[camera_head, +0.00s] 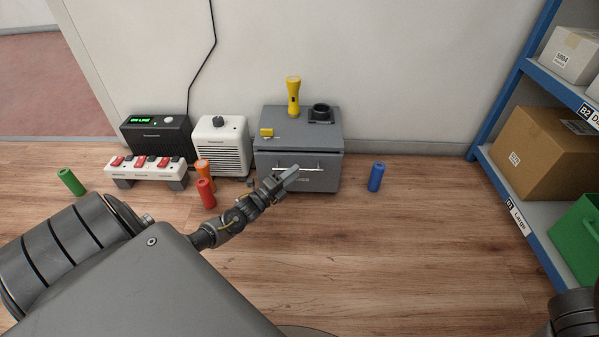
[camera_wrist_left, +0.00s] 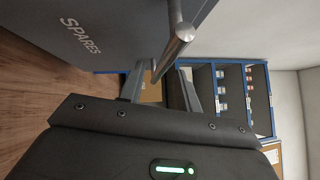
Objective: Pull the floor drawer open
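The floor drawer is in a grey cabinet (camera_head: 328,158) standing on the floor against the wall. Its front looks about flush with the cabinet, and a light bar handle (camera_head: 305,168) runs across it. The wrist view shows the grey front marked SPARES (camera_wrist_left: 85,28) and the metal handle (camera_wrist_left: 176,48) close up. My left gripper (camera_head: 288,180) is at the left part of the handle. In the wrist view its fingers (camera_wrist_left: 160,88) stand apart, with the bar reaching between them; I cannot tell if they touch it. My right gripper is out of view.
A white heater (camera_head: 222,147) is close on the left. Orange (camera_head: 203,173), red (camera_head: 206,193) and blue (camera_head: 376,176) cylinders stand nearby.

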